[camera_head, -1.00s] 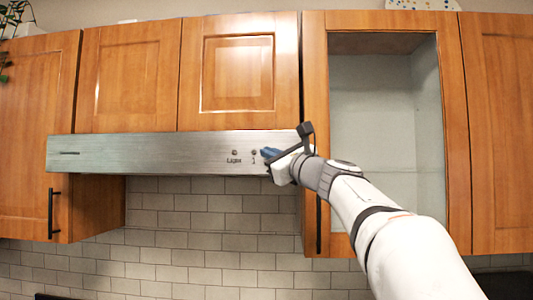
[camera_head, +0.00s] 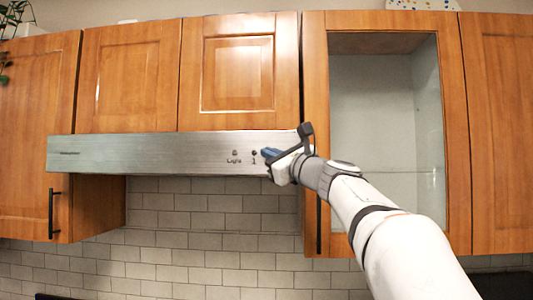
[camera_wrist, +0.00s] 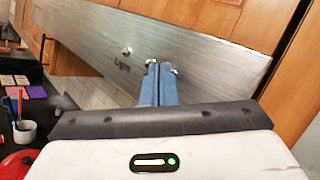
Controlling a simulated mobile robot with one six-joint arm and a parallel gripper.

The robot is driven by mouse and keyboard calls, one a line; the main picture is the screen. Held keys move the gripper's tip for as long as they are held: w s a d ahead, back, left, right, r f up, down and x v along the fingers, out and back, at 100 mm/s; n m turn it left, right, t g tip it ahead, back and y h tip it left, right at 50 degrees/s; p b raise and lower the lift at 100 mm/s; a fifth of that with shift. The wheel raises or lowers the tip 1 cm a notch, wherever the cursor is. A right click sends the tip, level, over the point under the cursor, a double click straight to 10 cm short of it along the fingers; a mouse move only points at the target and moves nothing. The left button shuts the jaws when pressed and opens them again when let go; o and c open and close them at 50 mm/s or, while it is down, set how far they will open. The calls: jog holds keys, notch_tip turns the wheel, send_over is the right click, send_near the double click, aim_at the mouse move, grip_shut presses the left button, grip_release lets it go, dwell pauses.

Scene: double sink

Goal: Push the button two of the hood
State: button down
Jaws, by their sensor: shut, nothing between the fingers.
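The hood (camera_head: 150,153) is a long brushed-metal panel under the wooden cabinets. Small buttons sit near its right end: one above the word "Light" (camera_head: 235,153) and one above the mark "1" (camera_head: 254,153). Button two is not visible; my gripper covers the panel to the right of "1". My gripper (camera_head: 266,153) has blue fingers, shut and empty, at the hood's front face. In the wrist view the fingertips (camera_wrist: 160,66) are close to a button partly behind them, with another (camera_wrist: 174,68) just right of the tips. I cannot tell whether they touch.
Wooden cabinets (camera_head: 130,75) stand above the hood, and an open-looking cabinet (camera_head: 385,110) is at the right. White tiles (camera_head: 190,230) lie below. In the wrist view a cup with utensils (camera_wrist: 22,130) and a red pot (camera_wrist: 15,165) are low at the left.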

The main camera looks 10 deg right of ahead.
jog(key=shift+w+d, duration=0.1)
jog(key=shift+w, duration=0.1)
jog(key=shift+s, duration=0.2)
jog(key=shift+s+a, duration=0.25)
jog(key=shift+s, duration=0.2)
dwell(0.3)
jog(key=s, duration=0.2)
jog(key=s+a+b, duration=0.1)
jog(key=s+b, duration=0.1)
jog(key=s, duration=0.1)
jog(key=shift+s+a, duration=0.35)
jog(key=shift+a, duration=0.05)
